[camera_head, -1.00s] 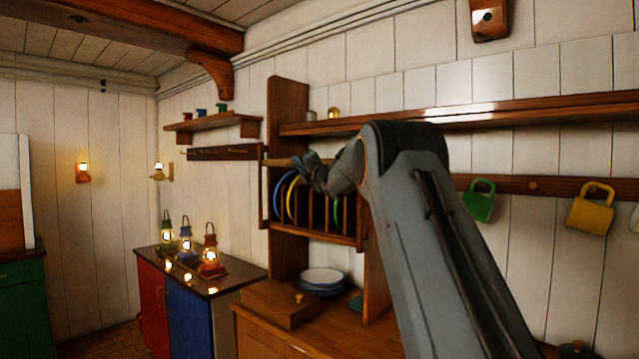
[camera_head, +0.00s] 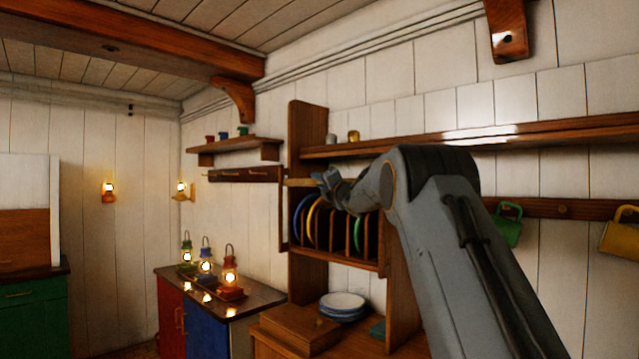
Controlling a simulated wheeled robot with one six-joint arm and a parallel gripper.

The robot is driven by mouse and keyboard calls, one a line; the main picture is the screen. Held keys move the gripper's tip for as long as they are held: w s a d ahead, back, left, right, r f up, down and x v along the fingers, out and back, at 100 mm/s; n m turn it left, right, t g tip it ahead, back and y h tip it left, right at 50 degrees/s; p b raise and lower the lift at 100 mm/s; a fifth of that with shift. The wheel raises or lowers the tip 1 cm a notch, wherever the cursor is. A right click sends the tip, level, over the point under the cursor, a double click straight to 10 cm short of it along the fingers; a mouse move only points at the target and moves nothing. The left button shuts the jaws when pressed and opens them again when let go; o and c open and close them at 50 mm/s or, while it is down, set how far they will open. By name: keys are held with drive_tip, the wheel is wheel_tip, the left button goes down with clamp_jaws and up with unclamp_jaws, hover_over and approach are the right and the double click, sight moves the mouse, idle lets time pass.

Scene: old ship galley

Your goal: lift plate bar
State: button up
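The wooden plate rack (camera_head: 293,130) stands against the wall and holds upright plates, among them a blue plate (camera_head: 298,222), a yellow plate (camera_head: 308,226) and a green plate (camera_head: 357,232). A pale wooden bar (camera_head: 298,182) runs across the rack's front above the plates. My gripper (camera_head: 322,177) is at this bar, just above the plates. The gripper is small and dark, and its wrist hides the bar's right part. I cannot tell whether its fingers are open or touch the bar. My arm covers the rack's right side.
Below the rack, a stack of plates (camera_head: 343,303) and a wooden box (camera_head: 300,329) stand on the counter. Lit lanterns (camera_head: 230,277) stand on a cabinet to the left. A green mug (camera_head: 508,226) and a yellow mug (camera_head: 621,232) hang at right. A long shelf (camera_head: 440,140) runs above.

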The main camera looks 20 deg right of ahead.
drive_tip(key=b+v, duration=0.3)
drive_tip(key=v, duration=0.4)
drive_tip(key=shift+s, duration=0.4)
drive_tip(key=shift+d+f, duration=0.1)
drive_tip(key=b+v, duration=0.5)
drive_tip(key=v, duration=0.4)
idle(0.6)
idle(0.7)
drive_tip(key=shift+f, duration=0.2)
